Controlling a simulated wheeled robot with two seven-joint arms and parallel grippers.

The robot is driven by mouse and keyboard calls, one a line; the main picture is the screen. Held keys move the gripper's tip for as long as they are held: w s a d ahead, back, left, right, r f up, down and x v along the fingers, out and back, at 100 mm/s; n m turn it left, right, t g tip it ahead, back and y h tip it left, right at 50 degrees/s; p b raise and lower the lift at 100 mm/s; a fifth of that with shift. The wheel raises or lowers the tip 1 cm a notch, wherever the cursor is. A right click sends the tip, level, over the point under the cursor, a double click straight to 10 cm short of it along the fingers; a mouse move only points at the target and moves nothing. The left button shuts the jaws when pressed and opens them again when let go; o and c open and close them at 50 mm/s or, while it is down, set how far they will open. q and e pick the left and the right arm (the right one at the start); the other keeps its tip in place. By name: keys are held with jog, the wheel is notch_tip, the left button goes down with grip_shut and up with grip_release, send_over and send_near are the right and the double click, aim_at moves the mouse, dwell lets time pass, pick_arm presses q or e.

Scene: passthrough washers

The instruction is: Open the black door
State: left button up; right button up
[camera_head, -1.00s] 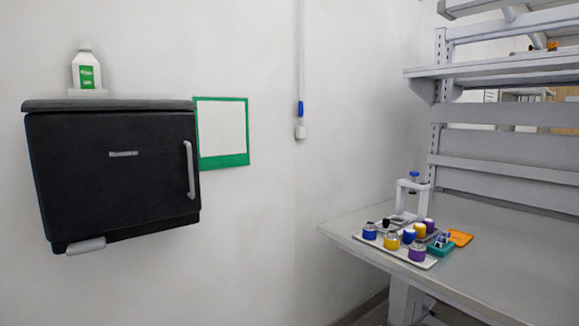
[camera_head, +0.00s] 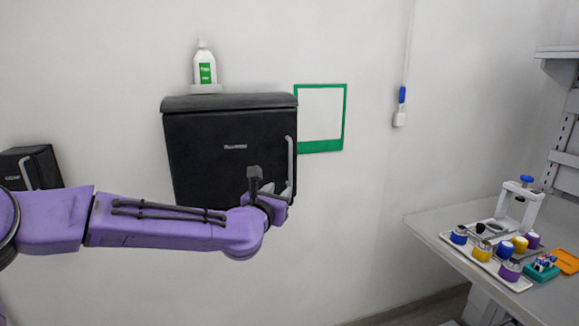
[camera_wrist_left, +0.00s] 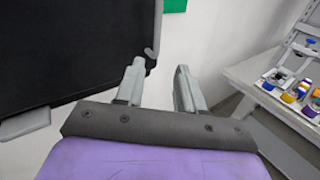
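The black door (camera_head: 225,150) is the front of a wall-mounted black cabinet and looks shut. Its light grey upright handle (camera_head: 291,160) is on its right edge. In the wrist view the door (camera_wrist_left: 65,45) fills the upper left, and the lower end of the handle (camera_wrist_left: 151,53) shows near the left fingertip. My left gripper (camera_head: 277,187) is in front of the door's lower right corner, close to the handle's lower end. In the wrist view its two fingers (camera_wrist_left: 158,72) are apart with nothing held between them. My right gripper is not in view.
A white bottle (camera_head: 204,66) stands above the cabinet. A green-framed panel (camera_head: 320,118) is on the wall to its right. Another black box (camera_head: 30,167) is at the far left. A bench (camera_head: 425,222) with a tray of coloured jars is at right. Open wall lies between.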

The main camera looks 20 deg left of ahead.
pick_arm(q)
jog(key=n, duration=0.1)
send_near(290, 162)
jog(key=shift+t, duration=0.3)
jog(key=w+p, duration=0.5)
jog(key=w, duration=0.4)
jog(key=shift+f, duration=0.25)
grip_shut()
